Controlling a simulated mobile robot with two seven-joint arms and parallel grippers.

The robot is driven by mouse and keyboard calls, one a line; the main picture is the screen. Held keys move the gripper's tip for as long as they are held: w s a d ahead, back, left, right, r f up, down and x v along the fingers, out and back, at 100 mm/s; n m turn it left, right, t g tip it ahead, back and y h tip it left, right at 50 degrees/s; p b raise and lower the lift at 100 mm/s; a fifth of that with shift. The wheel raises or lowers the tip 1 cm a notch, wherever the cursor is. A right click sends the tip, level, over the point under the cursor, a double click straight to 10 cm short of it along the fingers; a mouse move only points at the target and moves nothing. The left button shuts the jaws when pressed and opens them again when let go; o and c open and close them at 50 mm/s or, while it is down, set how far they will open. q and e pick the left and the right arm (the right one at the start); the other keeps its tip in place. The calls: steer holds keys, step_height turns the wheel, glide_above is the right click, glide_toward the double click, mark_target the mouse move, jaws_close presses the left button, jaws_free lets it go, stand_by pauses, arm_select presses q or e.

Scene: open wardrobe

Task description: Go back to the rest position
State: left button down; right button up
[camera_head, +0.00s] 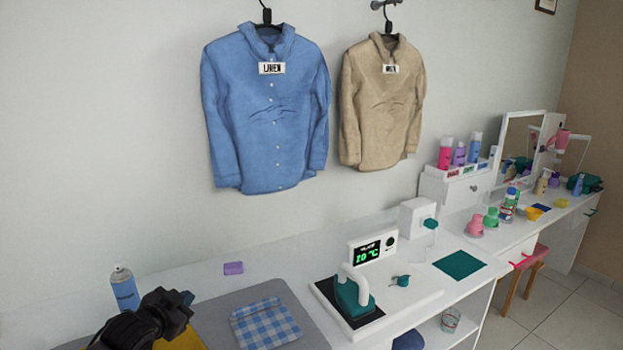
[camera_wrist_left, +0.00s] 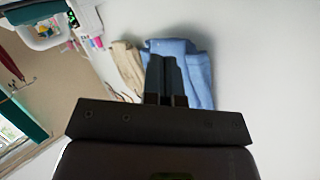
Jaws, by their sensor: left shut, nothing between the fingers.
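My left gripper (camera_head: 172,304) is at the lower left of the head view, above the left part of the white table, apart from the objects there. In the left wrist view its two dark fingers (camera_wrist_left: 164,75) are together and hold nothing. Behind them hang the blue shirt (camera_wrist_left: 195,70) and the beige shirt (camera_wrist_left: 127,68), seen tilted. My right gripper is in neither view.
A spray can (camera_head: 124,288) stands close beside my left gripper. A folded checked cloth (camera_head: 265,323) lies on a grey mat (camera_head: 222,310). An iron (camera_head: 353,295) rests on its station. A blue shirt (camera_head: 265,110) and a beige shirt (camera_head: 382,105) hang on the wall.

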arm_select(q)
steer(key=s+f+n+y, duration=0.1)
steer(key=s+f+n, duration=0.1)
steer(key=s+f, duration=0.4)
steer(key=s+f+n+g+y, duration=0.1)
steer(key=s+f, duration=0.5)
steer(key=s, duration=0.9)
steer(key=s+f+n+g+y, duration=0.1)
steer(key=s+f+n, duration=0.2)
steer(key=s+f, duration=0.4)
steer(key=s, duration=0.4)
steer(key=shift+d+n, duration=0.4)
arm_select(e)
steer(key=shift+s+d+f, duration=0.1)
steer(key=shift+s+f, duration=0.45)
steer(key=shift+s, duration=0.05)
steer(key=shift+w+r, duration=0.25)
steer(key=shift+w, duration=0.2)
